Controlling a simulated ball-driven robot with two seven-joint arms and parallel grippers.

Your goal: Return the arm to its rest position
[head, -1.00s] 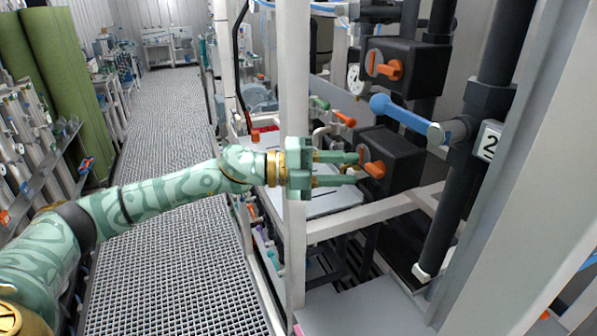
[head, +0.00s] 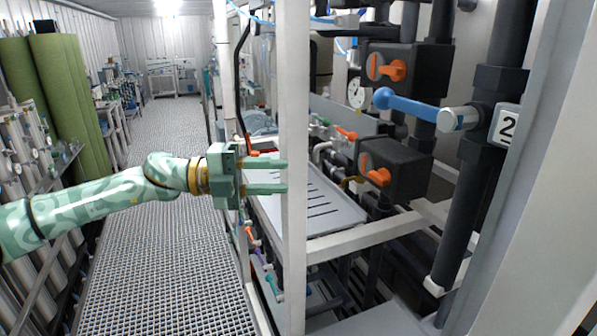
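My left arm comes in from the left in the head view, green and patterned. Its gripper (head: 284,175) points right, with its two fingers apart and nothing between them. The fingertips are at the white upright post (head: 293,120) in the picture; I cannot tell whether they touch it. The black box with an orange handle (head: 379,177) stands to the right, apart from the gripper. My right gripper is not in view.
A second black box with an orange handle (head: 395,70) is above. A grey slotted tray (head: 340,215) lies behind the post. The grated walkway (head: 165,260) at left is open.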

